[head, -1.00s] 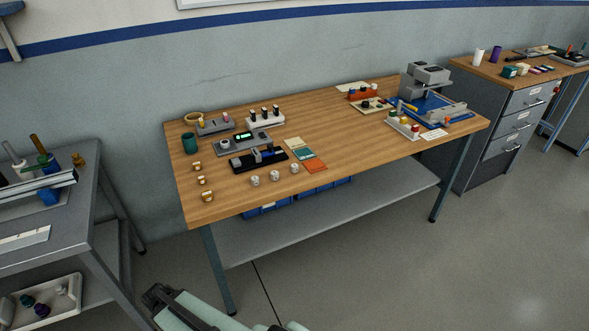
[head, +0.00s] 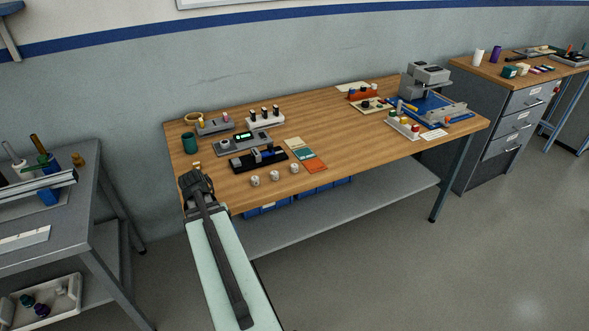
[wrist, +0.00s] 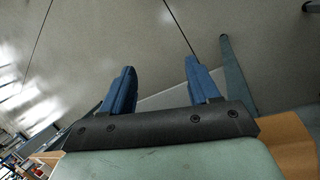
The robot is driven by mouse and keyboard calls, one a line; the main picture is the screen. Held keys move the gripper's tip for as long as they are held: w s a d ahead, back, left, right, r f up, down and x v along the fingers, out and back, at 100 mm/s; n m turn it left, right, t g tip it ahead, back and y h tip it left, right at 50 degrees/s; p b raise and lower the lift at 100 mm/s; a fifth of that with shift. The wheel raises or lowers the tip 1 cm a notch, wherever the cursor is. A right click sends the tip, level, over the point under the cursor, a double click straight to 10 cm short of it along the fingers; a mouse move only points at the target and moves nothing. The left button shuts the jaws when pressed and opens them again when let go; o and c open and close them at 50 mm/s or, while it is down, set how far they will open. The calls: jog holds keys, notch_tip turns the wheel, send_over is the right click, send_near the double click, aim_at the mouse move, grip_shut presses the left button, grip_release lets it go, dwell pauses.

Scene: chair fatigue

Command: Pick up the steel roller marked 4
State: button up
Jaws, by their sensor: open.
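Three small silvery rollers stand in a row near the front edge of the wooden workbench (head: 330,115): a left one (head: 255,181), a middle one (head: 274,176) and a right one (head: 294,168). Their markings are too small to read, so I cannot tell which is number 4. My gripper (head: 194,178) is over the bench's front left corner, left of the rollers. In the wrist view my gripper (wrist: 160,70) has its two blue fingers apart with nothing between them. No roller shows there, only floor, a bench leg and a strip of wood.
Brass pieces (head: 196,165) at the bench's left are mostly hidden by my arm. A green cup (head: 189,142) stands at the left. The bench middle is clear.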

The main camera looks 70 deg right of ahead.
jog(key=s+d+r+m, duration=0.1)
jog(key=d+r+m, duration=0.1)
jog(key=d+r, duration=0.2)
jog(key=s+d+r+m+t+h, duration=0.1)
jog(key=d+r, duration=0.3)
jog(key=d, duration=0.5)
jog(key=s+d+r+m+t, duration=0.1)
jog(key=s+d+r+m, duration=0.1)
jog(key=d+r, duration=0.2)
jog(key=shift+s+d+r+m+h, duration=0.1)
jog(key=shift+s+d+m+h, duration=0.1)
jog(key=shift+d, duration=0.5)
jog(key=shift+s+d+r+m+h, duration=0.1)
jog(key=shift+d+h, duration=0.1)
jog(key=shift+d, duration=0.5)
jog(key=s+d+r+m+t+h, duration=0.1)
jog(key=s+d+r+m+h, duration=0.2)
jog(key=d+r, duration=0.55)
jog(key=y, duration=0.1)
send_over(294, 166)
jog(key=w+a, duration=0.1)
jog(key=a, duration=0.1)
jog(key=f, duration=1)
jog(key=shift+d, duration=0.25)
jog(key=shift+x, duration=2.65)
jog(key=shift+s, duration=0.2)
grip_shut()
